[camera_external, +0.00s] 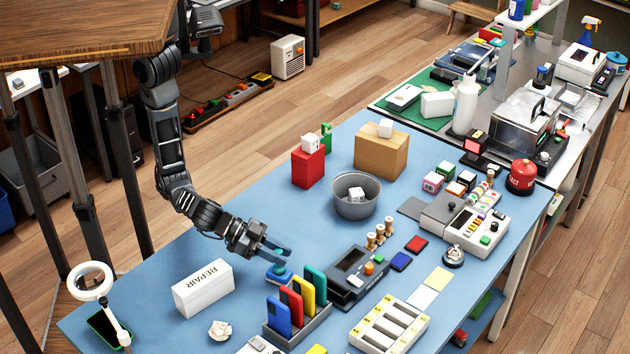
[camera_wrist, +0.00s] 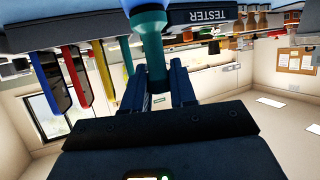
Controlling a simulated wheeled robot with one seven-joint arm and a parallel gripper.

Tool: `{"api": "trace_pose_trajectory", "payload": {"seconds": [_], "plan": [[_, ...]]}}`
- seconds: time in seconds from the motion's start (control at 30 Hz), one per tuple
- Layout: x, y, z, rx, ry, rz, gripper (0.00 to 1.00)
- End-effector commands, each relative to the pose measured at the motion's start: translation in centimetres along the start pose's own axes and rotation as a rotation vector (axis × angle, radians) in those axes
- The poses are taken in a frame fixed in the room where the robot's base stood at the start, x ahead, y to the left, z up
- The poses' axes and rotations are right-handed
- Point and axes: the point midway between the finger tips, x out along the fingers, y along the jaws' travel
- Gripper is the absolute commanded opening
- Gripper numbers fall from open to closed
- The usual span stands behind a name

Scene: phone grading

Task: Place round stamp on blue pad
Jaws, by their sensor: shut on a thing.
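My gripper (camera_external: 284,257) is shut on a teal round-bodied thing (camera_wrist: 149,50), which stands between the fingers in the wrist view. In the external view its lower part (camera_external: 279,273) shows under the fingers, low over the table behind the phone rack; I cannot tell whether it touches the table. I cannot tell whether it is a stamp. Several wooden-handled stamps (camera_external: 380,234) stand upright behind the tester, to the right of my gripper. The flat blue pad (camera_external: 401,261) lies on the table right of the tester, with nothing on it, beside a red pad (camera_external: 416,244).
A rack (camera_external: 298,334) of coloured phones stands just in front of my gripper. The dark tester (camera_external: 352,290) is close on the right. A white REPAIR box (camera_external: 203,288) lies to the left. A grey bowl (camera_external: 356,207) stands behind. Table between bowl and gripper is clear.

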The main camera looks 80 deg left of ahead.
Motion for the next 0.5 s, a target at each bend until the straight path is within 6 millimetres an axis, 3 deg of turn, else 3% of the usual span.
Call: {"api": "trace_pose_trajectory", "payload": {"seconds": [0.07,0.1,0.33,0.5], "plan": [[0.15,0.00,0.35,0.000,0.000,0.000,0.00],[0.08,0.01,0.20,0.000,0.000,0.000,0.30],[0.08,0.00,0.18,0.000,0.000,0.000,0.52],[0.08,0.00,0.18,0.000,0.000,0.000,0.52]]}}
